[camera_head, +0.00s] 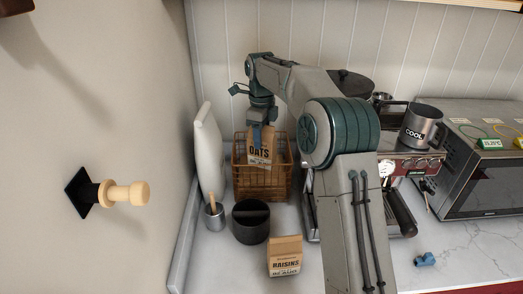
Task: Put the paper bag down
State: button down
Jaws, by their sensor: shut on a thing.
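A brown paper bag labelled "OATS" (261,155) is upright and slightly tilted at the wire basket (262,182), near the back wall. My gripper (263,128) reaches down from above and is shut on the top of this bag. The bag's lower part is at the level of the basket's rim; I cannot tell whether its base touches anything. A second paper bag labelled "RAISINS" (285,258) stands upright on the white counter (230,272), in front of the basket and apart from it.
A black round container (250,222) and a small metal cup (214,217) stand in front of the basket. A white board (209,155) leans at the left. A coffee machine (411,160) and microwave (485,165) are at the right. Some bare counter lies near the front left.

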aim_at(261, 151)
jog(key=shift+f+p, duration=0.3)
jog(key=shift+f, duration=2.65)
jog(key=shift+f, duration=0.1)
jog(key=c, duration=1)
grip_release()
jog(key=shift+f, duration=0.1)
jog(key=shift+o, duration=0.2)
